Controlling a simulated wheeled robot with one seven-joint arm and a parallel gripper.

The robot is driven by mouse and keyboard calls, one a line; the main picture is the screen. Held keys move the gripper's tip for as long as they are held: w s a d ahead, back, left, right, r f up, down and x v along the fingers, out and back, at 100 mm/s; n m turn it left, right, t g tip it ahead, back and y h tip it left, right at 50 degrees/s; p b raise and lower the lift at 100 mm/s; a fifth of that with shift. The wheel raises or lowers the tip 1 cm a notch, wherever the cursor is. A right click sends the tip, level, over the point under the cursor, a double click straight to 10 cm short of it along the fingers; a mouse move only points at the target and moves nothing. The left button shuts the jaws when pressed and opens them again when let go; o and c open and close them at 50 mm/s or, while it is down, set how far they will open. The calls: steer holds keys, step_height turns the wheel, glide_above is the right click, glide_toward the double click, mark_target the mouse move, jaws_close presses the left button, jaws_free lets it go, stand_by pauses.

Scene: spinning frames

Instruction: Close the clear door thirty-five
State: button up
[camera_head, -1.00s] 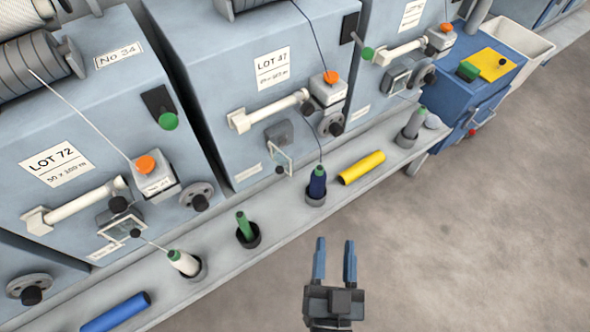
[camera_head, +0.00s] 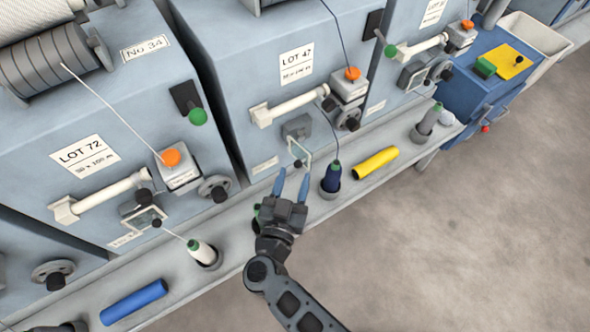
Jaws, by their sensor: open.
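A small clear door (camera_head: 300,151) in a pale frame, with a dark knob, stands angled out from the front of the LOT 47 machine (camera_head: 240,75). I cannot read a thirty-five on it. A second clear door (camera_head: 145,219) is on the LOT 72 machine (camera_head: 75,195), which carries a No 34 plate (camera_head: 145,47). My gripper (camera_head: 292,175) is open and empty, its two blue fingers pointing at the lower edge of the middle door. Whether they touch it I cannot tell.
A ledge (camera_head: 235,255) runs below the machines. On it are a dark blue bobbin (camera_head: 331,178) close right of my gripper, a yellow tube (camera_head: 375,162), a white bobbin (camera_head: 202,252) and a blue tube (camera_head: 133,302). A thread runs down to the dark blue bobbin. The floor at right is clear.

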steer(key=shift+x, duration=1.25)
steer(key=shift+c, duration=0.4)
jaws_close()
